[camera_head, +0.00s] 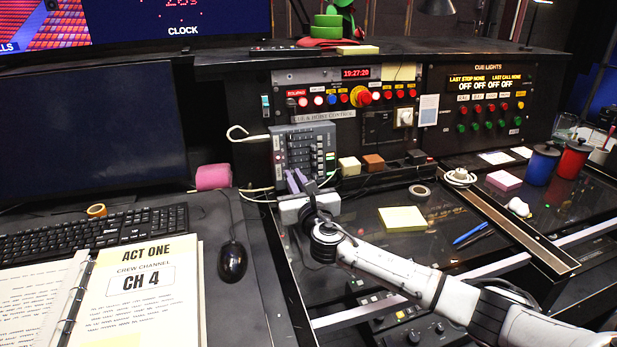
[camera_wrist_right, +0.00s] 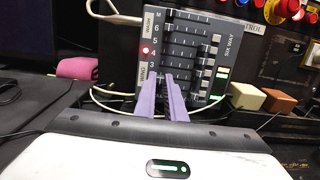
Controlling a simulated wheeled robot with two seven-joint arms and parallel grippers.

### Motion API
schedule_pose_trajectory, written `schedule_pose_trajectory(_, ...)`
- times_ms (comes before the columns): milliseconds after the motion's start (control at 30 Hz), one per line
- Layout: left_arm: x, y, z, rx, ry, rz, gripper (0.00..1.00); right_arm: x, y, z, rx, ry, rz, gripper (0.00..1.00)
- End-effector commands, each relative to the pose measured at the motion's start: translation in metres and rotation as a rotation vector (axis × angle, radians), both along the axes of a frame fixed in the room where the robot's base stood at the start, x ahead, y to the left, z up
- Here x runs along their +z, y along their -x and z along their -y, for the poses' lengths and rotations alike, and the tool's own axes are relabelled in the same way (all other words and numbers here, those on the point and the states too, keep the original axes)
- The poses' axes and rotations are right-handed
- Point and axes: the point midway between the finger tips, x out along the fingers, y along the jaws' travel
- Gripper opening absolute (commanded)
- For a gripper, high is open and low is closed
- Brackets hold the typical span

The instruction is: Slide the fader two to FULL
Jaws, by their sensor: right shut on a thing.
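The grey fader box (camera_head: 303,143) stands propped against the front of the black console. In the right wrist view the fader box (camera_wrist_right: 185,42) shows several rows of sliders, with labels 6, 5, 4 and 3 readable down its left side. My right gripper (camera_head: 296,181) reaches the lower left part of the box. Its two purple fingers (camera_wrist_right: 163,88) are close together at a row just below the one marked 3, which fits fader two (camera_wrist_right: 165,76). Their tips hide most of the knob and the lowest labels. My left gripper is not in view.
A white cable (camera_head: 248,135) runs from the box's left side. A pink roll (camera_head: 213,177) lies to its left. White, brown and dark blocks (camera_head: 373,163) stand to its right. A red mushroom button (camera_head: 361,96) and several lit buttons sit above.

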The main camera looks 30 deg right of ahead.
Motion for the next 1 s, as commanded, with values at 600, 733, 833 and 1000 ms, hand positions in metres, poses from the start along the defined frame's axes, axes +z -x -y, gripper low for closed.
schedule_pose_trajectory(600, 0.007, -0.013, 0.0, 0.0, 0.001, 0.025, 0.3, -0.001, 0.0, -0.004, 0.008, -0.002, 0.0, 0.3)
schedule_pose_trajectory(733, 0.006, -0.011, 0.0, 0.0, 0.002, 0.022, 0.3, -0.001, 0.005, -0.004, 0.007, -0.001, 0.0, 0.3)
schedule_pose_trajectory(833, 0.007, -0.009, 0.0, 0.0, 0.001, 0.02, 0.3, -0.001, 0.016, -0.007, 0.009, -0.001, -0.001, 0.3)
schedule_pose_trajectory(1000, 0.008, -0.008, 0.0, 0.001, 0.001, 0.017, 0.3, -0.001, 0.046, -0.015, 0.011, -0.001, -0.001, 0.3)
